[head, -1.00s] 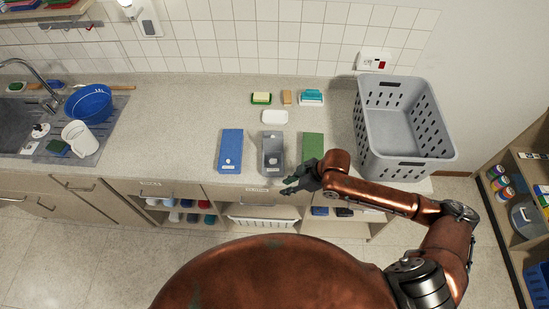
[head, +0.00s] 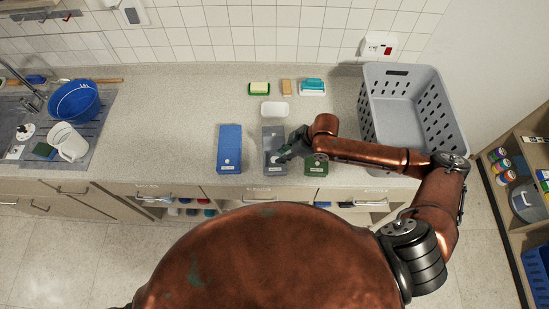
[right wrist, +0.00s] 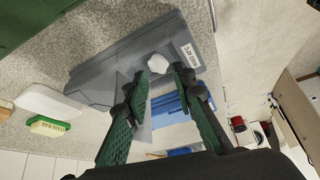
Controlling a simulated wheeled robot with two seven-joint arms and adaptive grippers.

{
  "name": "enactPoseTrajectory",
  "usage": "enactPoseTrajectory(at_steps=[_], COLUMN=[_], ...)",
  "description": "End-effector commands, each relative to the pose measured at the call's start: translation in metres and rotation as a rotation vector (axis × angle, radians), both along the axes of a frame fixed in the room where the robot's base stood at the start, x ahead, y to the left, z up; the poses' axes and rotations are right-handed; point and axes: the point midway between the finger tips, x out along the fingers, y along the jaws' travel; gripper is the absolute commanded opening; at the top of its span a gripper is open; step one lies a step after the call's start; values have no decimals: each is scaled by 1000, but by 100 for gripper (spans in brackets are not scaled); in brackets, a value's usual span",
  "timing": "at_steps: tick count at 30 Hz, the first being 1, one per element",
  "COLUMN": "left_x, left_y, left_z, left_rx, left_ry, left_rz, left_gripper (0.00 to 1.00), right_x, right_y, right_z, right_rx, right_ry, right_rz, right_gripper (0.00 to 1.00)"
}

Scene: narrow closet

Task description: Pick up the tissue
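The tissue is a small white tuft (right wrist: 158,63) on the grey box (right wrist: 105,75), beside the box's label in the right wrist view. The grey box also shows in the head view (head: 272,136), between a blue box (head: 230,146) and a green box (head: 317,166). My left gripper is not in view.
A grey perforated basket (head: 430,122) stands right of the boxes, near my right forearm. Behind the boxes are a white dish (head: 274,110), a green soap holder (head: 259,89) and a sponge (head: 287,87). A blue basin (head: 78,102) is at far left; the counter between is clear.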

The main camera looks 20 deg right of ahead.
Motion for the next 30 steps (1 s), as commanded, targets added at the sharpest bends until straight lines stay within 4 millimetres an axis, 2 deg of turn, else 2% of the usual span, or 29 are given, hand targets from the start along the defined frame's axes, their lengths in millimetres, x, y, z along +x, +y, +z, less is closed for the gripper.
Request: enactPoseTrajectory(at_steps=[3,7,12,15,17,21,30], left_x=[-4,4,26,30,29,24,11], left_y=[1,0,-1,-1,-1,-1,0], left_z=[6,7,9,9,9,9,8], left_rx=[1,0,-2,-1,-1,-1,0], left_ry=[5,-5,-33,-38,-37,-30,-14], left_rz=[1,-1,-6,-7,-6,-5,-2], left_gripper=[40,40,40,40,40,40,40], right_x=[5,9,11,11,11,11,11], right_y=[10,16,20,20,20,20,20], right_z=[-15,-29,-34,-34,-34,-34,-34], right_rx=[3,2,1,1,1,1,1], right_ry=[3,1,0,0,-1,-1,-1], right_rz=[0,0,3,4,4,4,4], right_gripper=[24,24,24,24,23,14,13])
